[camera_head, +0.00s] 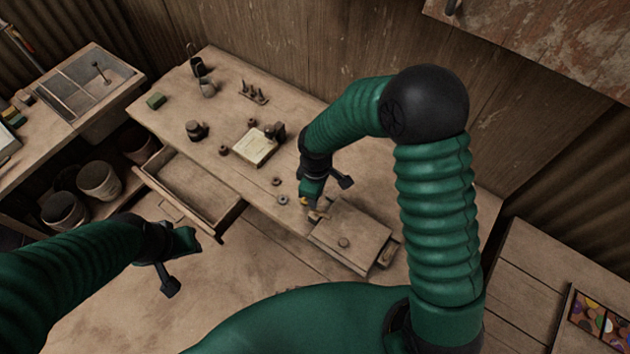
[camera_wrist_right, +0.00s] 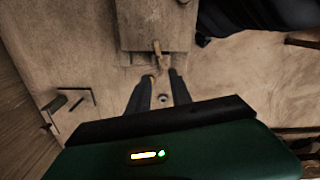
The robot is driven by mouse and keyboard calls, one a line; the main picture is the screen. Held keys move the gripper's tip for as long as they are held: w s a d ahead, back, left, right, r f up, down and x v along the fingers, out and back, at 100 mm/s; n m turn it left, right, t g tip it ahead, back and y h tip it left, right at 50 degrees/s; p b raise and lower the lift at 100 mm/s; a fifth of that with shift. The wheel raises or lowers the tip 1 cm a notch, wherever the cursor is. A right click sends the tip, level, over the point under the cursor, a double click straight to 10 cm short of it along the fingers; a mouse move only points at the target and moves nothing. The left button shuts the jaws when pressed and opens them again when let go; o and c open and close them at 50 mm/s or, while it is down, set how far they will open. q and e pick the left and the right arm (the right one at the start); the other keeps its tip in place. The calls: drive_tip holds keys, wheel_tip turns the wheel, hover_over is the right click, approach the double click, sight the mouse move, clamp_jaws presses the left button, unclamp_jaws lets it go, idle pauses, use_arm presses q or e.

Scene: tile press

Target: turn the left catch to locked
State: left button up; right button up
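The tile press (camera_head: 352,232) is a flat wooden block with a small round knob (camera_head: 343,242), at the right front of the bench. A catch, a small pale wooden lever (camera_wrist_right: 157,48), shows at the press edge in the right wrist view; the head view shows it (camera_head: 318,214) small and partly covered by my gripper. My right gripper (camera_wrist_right: 162,76) is open, its two dark fingertips just short of the lever's near end and apart from each other. Whether a finger touches it I cannot tell. My left gripper (camera_head: 182,262) hangs away at the left front, its fingers unclear.
Ring-shaped parts (camera_head: 283,199) lie beside my right gripper. A pale square block (camera_head: 254,147) and dark pots (camera_head: 196,130) stand farther back. An open drawer (camera_head: 190,190) juts from the bench front. A paint box (camera_head: 598,325) lies at the far right.

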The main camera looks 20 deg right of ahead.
wheel_tip(320, 180, up, 10)
drive_tip(key=shift+a+b, duration=0.15)
drive_tip(key=shift+b, duration=0.3)
